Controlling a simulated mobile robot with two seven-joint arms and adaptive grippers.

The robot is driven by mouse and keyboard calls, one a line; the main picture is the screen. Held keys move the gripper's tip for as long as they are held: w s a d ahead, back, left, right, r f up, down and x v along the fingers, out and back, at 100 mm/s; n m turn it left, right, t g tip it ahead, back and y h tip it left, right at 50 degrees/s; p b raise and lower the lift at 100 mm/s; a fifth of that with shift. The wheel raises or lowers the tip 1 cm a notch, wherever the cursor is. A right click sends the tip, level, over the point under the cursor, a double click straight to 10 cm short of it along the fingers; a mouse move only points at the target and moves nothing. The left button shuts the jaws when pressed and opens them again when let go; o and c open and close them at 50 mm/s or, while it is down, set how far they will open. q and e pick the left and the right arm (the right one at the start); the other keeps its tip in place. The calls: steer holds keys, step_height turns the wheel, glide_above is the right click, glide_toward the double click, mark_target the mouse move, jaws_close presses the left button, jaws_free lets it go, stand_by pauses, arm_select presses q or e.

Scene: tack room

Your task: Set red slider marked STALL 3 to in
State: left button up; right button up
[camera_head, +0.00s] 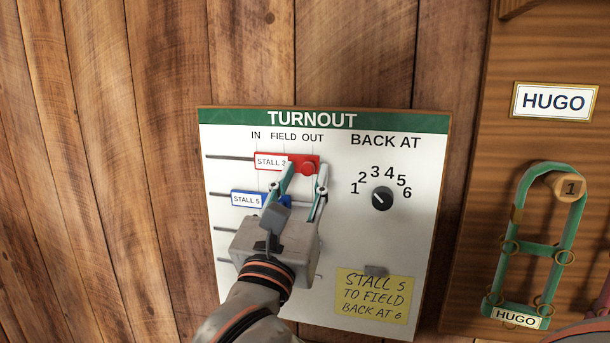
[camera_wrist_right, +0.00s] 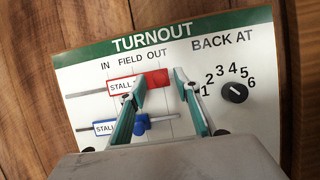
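The red slider (camera_head: 295,159) is the top one on the white TURNOUT board (camera_head: 400,255); its label reads STALL with a digit that is hard to make out. Its round red knob (camera_head: 308,168) is under the OUT heading. The slider also shows in the wrist view (camera_wrist_right: 157,81), partly hidden by a finger. My right gripper (camera_head: 306,168) is open, with one green-grey finger on each side of the knob in the head view. I cannot tell whether either finger touches it. My left gripper is not in view.
A blue slider (camera_head: 247,198) marked STALL 5 sits just below, partly hidden by my gripper. A black dial (camera_head: 382,198) and a yellow note (camera_head: 373,295) are to the right. A green halter (camera_head: 524,248) hangs on a peg beside the board.

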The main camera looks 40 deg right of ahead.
steer(key=shift+w+d+r, duration=0.1)
steer(key=shift+w+d, duration=0.1)
steer(key=shift+d, duration=0.05)
jaws_close()
steer(key=w+a, duration=0.3)
steer(key=w, duration=0.1)
steer(key=w+a, duration=0.4)
steer(key=shift+w+a+r+b, duration=0.1)
steer(key=shift+w+a+b, duration=0.1)
steer(key=shift+b, duration=0.15)
